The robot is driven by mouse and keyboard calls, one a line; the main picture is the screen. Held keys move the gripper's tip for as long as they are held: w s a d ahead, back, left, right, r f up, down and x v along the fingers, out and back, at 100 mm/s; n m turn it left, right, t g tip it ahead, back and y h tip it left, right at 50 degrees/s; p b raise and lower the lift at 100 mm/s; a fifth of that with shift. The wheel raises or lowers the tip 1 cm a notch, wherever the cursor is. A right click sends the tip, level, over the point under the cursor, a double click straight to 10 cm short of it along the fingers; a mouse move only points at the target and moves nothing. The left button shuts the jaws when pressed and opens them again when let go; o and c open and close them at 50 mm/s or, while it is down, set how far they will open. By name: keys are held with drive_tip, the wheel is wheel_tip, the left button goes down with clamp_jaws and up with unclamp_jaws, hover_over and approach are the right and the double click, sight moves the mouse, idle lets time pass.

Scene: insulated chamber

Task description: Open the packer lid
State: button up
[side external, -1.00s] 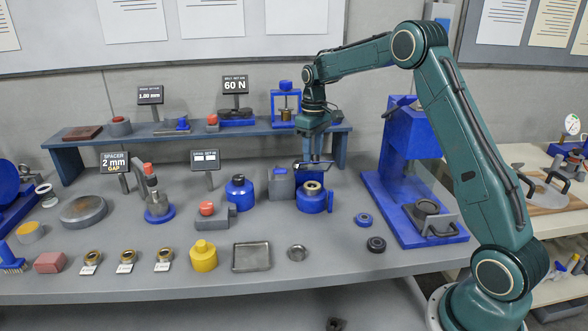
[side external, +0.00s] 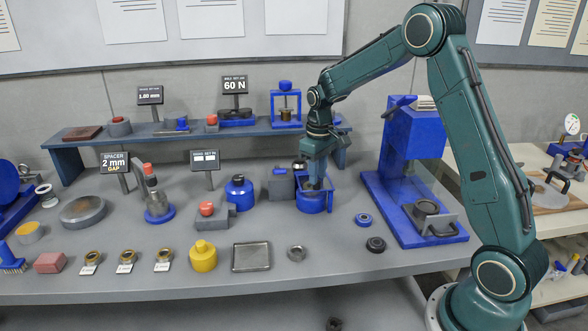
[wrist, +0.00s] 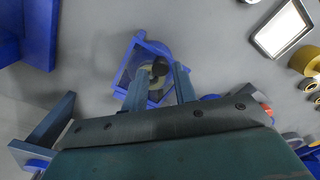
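The likely packer is a blue round pot (side external: 312,203) near the back middle of the bench. A blue frame-like part sits at its top; I cannot tell clearly whether this is the lid. My gripper (side external: 314,182) points down into the top of the pot and hides its inside. In the wrist view the blue frame (wrist: 121,76) lies tilted around a pale round part, with a dark round knob (wrist: 160,67) near my fingertips. My gripper's two fingers (wrist: 158,76) stand apart on either side. Contact with the knob or frame is unclear.
A grey block (side external: 281,188) stands close to the left of the pot, with a blue bottle (side external: 239,193) beyond it. A tall blue press (side external: 412,145) stands to the right. A shelf (side external: 100,138) runs behind. Blue and black rings (side external: 375,244) lie in front on the right.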

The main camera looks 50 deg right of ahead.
wheel_tip(320, 180, up, 12)
drive_tip(key=s+a+r+t, duration=0.1)
drive_tip(key=s+a+r, duration=0.2)
drive_tip(key=s+a, duration=0.2)
drive_tip(key=s+a+r+t, duration=0.2)
drive_tip(key=s+a+r, duration=0.2)
drive_tip(key=s, duration=0.6)
drive_tip(key=shift+s+a, duration=0.15)
drive_tip(key=shift+a, duration=1.05)
drive_tip(key=shift+s, duration=0.1)
